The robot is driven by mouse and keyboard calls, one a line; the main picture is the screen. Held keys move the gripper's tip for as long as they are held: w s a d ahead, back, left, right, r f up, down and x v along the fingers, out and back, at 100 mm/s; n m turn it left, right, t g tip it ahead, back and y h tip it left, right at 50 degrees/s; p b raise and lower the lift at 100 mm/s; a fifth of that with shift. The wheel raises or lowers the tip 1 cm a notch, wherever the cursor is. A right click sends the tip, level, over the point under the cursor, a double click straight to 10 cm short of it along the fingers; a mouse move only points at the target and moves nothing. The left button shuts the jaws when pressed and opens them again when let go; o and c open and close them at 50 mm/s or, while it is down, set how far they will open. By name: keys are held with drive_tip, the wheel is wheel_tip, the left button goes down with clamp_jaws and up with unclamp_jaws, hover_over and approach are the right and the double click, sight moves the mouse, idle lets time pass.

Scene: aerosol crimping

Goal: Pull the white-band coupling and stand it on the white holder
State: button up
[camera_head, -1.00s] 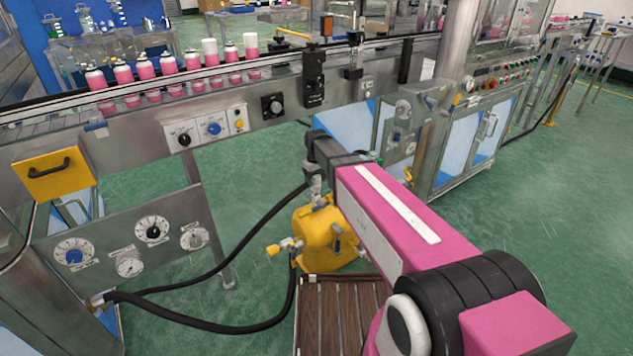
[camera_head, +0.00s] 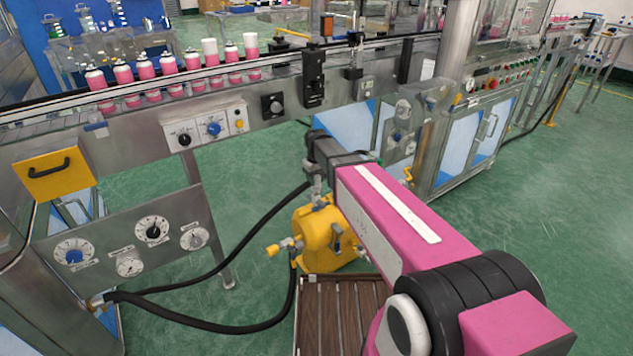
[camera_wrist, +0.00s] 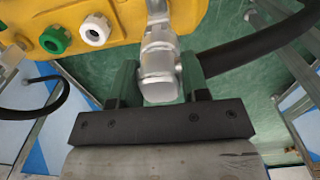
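In the wrist view a silver metal coupling (camera_wrist: 160,72) lies between the two dark fingers of my gripper (camera_wrist: 160,84). The fingers flank it closely on both sides with no clear gap. Its upper end runs up to the yellow body (camera_wrist: 190,15); a pale part shows there, but I cannot clearly tell its band colour. On the yellow body, left of the coupling, are a white round fitting (camera_wrist: 96,29) and a green one (camera_wrist: 54,40). In the head view my gripper (camera_head: 316,184) points down above the yellow unit (camera_head: 325,240), and its fingertips are too small to judge.
A black hose (camera_head: 235,260) loops left of the yellow unit; a hose (camera_wrist: 250,42) also shows right of the coupling. A gauge panel (camera_head: 125,235) stands left. A conveyor (camera_head: 120,112) with pink cans crosses behind. Open green floor (camera_head: 560,240) lies right.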

clamp_jaws()
drive_tip(key=shift+r, duration=0.2)
drive_tip(key=shift+r, duration=2.85)
drive_tip(key=shift+w+d+f, duration=1)
drive_tip(key=shift+d+f, duration=0.5)
drive_tip(key=shift+f, duration=0.7)
drive_tip(key=shift+w+d+f, duration=1.05)
drive_tip(key=shift+d+f, duration=0.45)
drive_tip(key=shift+f, duration=0.65)
drive_tip(key=shift+w+d+f, duration=1)
drive_tip(key=shift+d+f, duration=0.5)
drive_tip(key=shift+f, duration=0.7)
